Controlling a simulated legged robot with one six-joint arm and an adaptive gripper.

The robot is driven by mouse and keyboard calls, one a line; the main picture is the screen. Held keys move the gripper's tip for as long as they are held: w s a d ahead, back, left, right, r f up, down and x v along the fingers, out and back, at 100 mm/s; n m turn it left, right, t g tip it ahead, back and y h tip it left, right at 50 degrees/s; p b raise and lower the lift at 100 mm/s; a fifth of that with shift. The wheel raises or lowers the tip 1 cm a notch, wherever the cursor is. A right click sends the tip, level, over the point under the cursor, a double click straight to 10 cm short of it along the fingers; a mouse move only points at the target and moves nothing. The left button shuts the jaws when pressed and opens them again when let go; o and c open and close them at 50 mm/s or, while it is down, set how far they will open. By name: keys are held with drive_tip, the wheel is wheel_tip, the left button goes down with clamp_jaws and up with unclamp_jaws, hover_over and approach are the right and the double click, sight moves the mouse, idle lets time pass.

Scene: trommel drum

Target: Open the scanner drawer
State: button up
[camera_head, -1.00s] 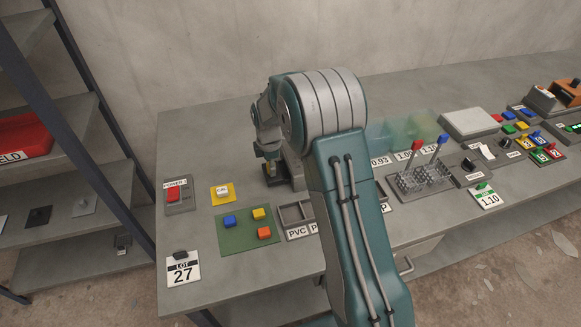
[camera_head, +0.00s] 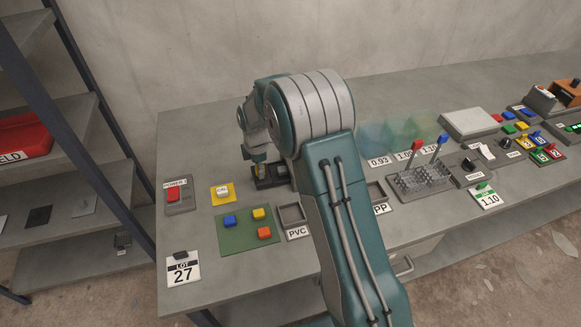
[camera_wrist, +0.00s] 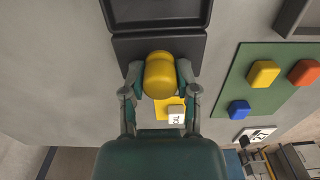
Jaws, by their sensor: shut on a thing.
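My gripper (camera_wrist: 161,82) is shut on a rounded yellow handle (camera_wrist: 162,72) in the wrist view. The handle sits at the near edge of a dark drawer (camera_wrist: 150,45), whose raised rim and recess show at the top of that view. In the head view the dark drawer (camera_head: 268,183) lies low on the table beside my gripper (camera_head: 247,180), with a recess in its top showing. My arm hides most of the scanner body behind it, so I cannot tell how far out the drawer stands.
A yellow plate (camera_head: 222,203) with a pale button lies left of the gripper. A red switch (camera_head: 174,194) stands at the left. A green board (camera_head: 245,243) with blue, yellow and orange buttons lies in front. A PVC tray (camera_head: 291,215) is close to my arm.

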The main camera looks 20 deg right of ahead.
drive_tip(key=shift+w+a, duration=0.15)
drive_tip(key=shift+a, duration=1.9)
drive_tip(key=o, duration=1.2)
drive_tip(key=shift+o, duration=0.2)
wheel_tip(320, 180, up, 7)
